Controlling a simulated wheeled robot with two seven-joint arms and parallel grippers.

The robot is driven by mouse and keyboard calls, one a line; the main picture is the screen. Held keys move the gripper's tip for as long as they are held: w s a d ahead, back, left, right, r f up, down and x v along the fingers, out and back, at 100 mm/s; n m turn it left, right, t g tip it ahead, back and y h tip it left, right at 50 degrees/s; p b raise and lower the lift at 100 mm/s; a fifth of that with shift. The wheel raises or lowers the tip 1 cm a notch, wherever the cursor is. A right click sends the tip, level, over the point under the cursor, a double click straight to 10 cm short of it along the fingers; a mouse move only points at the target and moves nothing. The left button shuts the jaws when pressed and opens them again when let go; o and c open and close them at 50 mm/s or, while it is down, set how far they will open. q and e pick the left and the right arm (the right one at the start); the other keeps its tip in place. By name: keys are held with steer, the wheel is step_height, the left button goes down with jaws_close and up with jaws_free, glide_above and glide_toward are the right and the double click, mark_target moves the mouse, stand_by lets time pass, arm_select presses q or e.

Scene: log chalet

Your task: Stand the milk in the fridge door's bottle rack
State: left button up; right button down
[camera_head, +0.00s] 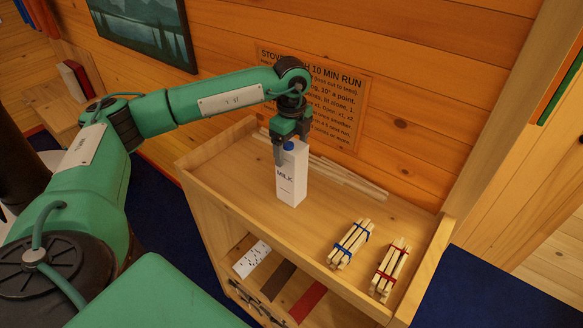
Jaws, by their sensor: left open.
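The milk (291,180) is a white carton with a blue cap and the word MILK on its front. It stands upright on the top of the wooden shelf unit. My left gripper (284,150) is open, pointing down at the carton's top, with a finger in front of its upper left part. I cannot tell whether the fingers touch the carton. My right gripper is not in view. The fridge and its door rack are not in view.
The wooden shelf unit (240,165) has raised edges. Bundles of sticks tied with a blue band (350,243) and a red band (390,268) lie at its right. Long thin sticks (350,180) lie along the back. A sign (335,105) hangs on the log wall behind.

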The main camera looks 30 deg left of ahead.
arm_select(q)
steer(key=shift+f, duration=0.45)
jaws_close()
steer(key=shift+w+r, duration=0.1)
steer(key=shift+r, duration=0.1)
steer(key=shift+r+b, duration=0.35)
steer(key=shift+r, duration=0.3)
step_height(320, 180, up, 18)
steer(key=b, duration=0.3)
steer(key=shift+r, duration=0.25)
